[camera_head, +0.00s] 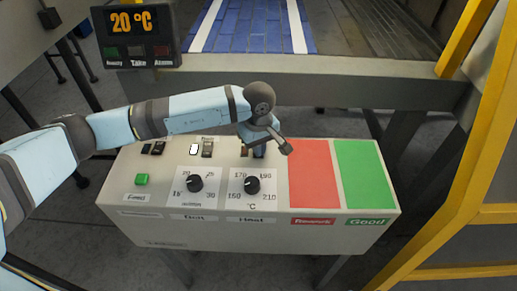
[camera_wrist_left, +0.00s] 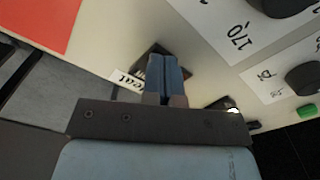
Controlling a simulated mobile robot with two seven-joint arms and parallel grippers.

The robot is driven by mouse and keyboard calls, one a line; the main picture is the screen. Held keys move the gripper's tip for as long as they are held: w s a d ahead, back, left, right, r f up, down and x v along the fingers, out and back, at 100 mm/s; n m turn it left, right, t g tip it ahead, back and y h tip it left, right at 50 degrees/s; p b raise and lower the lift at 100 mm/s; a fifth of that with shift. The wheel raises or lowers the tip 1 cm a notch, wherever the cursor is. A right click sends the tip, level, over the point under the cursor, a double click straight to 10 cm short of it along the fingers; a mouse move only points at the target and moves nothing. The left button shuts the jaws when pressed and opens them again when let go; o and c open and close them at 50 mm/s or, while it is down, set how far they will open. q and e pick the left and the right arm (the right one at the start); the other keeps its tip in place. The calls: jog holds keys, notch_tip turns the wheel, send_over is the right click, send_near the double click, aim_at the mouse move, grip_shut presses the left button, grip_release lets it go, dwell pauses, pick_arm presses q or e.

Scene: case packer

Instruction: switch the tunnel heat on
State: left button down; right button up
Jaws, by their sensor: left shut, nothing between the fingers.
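The control box (camera_head: 160,226) stands in front of the machine, with a heat dial (camera_head: 253,184) marked 150 to 210 °C. My left gripper (camera_head: 259,152) is shut and empty, pointing down at the back of the panel above that dial. In the left wrist view its blue fingertips (camera_wrist_left: 166,62) are together over a dark switch (camera_wrist_left: 150,50) beside a label reading "Heat" (camera_wrist_left: 126,78). The fingers hide part of this switch, so its position and any contact cannot be told. The display (camera_head: 133,22) reads 20 °C. My right gripper is out of view.
A green button (camera_head: 142,180) and a second dial (camera_head: 195,183) are further left. Red (camera_head: 314,172) and green (camera_head: 363,172) pads lie right. A yellow frame (camera_head: 470,150) stands at the right.

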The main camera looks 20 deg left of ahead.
pick_arm(q)
jog(key=shift+f, duration=0.3)
jog(key=shift+r, duration=0.1)
jog(key=shift+r+p, duration=0.8)
jog(key=shift+r, duration=2.6)
